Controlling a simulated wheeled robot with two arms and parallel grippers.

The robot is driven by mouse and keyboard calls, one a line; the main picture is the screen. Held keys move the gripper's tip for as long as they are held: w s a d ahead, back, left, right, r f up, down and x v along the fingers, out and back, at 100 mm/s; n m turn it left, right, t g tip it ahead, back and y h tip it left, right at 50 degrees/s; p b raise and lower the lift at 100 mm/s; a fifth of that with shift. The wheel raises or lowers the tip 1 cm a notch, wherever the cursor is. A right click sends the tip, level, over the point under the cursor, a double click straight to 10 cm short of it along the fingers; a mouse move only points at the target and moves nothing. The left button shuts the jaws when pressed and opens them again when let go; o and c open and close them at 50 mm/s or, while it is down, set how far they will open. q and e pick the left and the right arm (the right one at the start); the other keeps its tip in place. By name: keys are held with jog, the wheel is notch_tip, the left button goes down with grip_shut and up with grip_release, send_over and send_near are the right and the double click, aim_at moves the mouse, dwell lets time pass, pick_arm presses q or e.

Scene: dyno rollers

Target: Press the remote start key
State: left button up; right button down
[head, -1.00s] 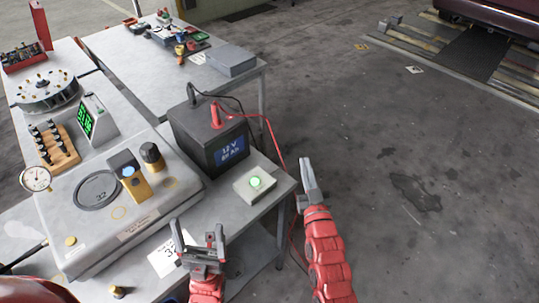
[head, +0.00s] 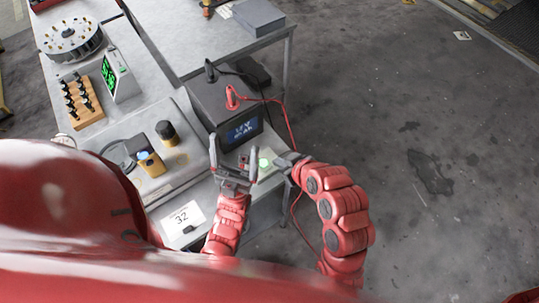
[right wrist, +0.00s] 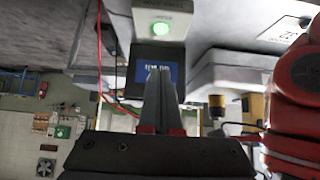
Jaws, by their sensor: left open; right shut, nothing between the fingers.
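The start key is a lit green round button (head: 265,162) on a small pale box (head: 270,174), near the bench's right edge. My left gripper (head: 232,163) is open and empty, left of the box.
A dark battery box (head: 212,103) with a blue display, a red clamp (head: 233,97) and cables stands behind the button box. A red cable hangs near my right gripper. A grey instrument case (head: 185,158) lies left. Open floor (head: 400,120) is on the right.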

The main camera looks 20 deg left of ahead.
jog(key=b+x, duration=0.4)
jog(key=x, duration=0.6)
jog(key=shift+a, duration=0.1)
notch_tip(320, 180, down, 3)
jog(key=shift+r, duration=0.2)
jog(key=shift+f+b, duration=0.3)
jog(key=shift+f, duration=0.4)
